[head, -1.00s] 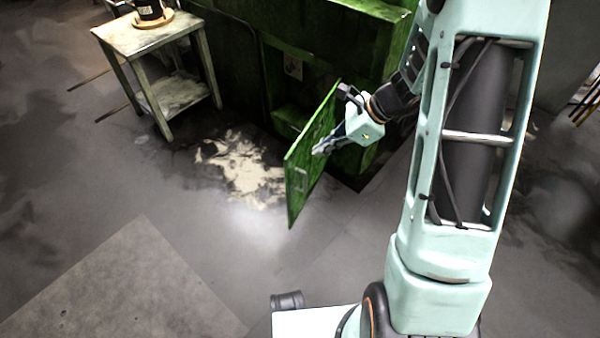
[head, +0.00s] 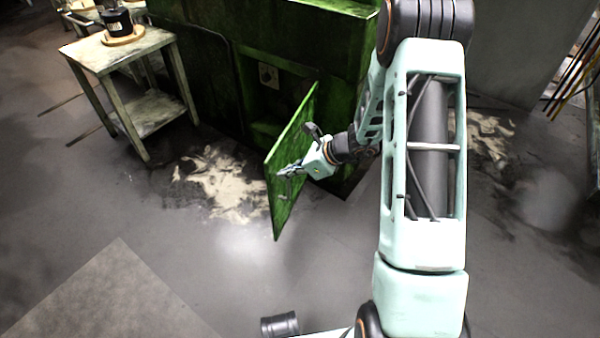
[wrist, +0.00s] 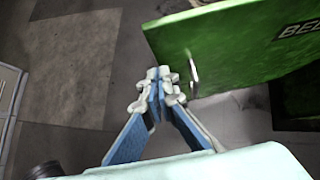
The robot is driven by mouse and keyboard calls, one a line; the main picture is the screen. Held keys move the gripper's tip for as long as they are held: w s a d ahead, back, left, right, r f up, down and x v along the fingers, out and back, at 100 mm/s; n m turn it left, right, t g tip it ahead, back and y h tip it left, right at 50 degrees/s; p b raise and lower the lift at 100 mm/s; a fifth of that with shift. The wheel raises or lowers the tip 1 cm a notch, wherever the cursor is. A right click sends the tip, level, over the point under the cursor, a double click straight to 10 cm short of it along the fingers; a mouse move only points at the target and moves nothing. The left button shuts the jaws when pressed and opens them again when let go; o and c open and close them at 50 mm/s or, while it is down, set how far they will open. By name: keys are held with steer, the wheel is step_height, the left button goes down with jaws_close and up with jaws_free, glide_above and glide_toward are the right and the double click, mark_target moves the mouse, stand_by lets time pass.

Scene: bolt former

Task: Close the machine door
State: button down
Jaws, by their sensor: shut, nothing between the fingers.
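The green machine door (head: 292,150) stands swung open from the dark green machine (head: 215,62), out into the room. It also shows in the wrist view (wrist: 240,50), with its metal handle (wrist: 193,72) near the lower left edge. My gripper (head: 284,172) is in front of the door's outer face, near the handle (head: 287,193). In the wrist view my gripper (wrist: 160,80) is shut and empty, its tips just left of the handle and close to the door edge. I cannot tell whether the tips touch the door.
A small two-level table (head: 118,52) with a black pot (head: 117,22) on a wooden board stands left of the machine. A pale spill (head: 222,180) lies on the floor left of the door. Floor in front is largely clear.

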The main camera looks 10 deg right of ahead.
mark_target(269, 173)
steer(key=shift+w+a+r, duration=0.1)
steer(key=shift+w+a, duration=0.3)
steer(key=shift+a, duration=0.25)
steer(key=shift+w+a+r, duration=0.1)
steer(key=shift+w+a, duration=0.25)
steer(key=shift+a, duration=0.3)
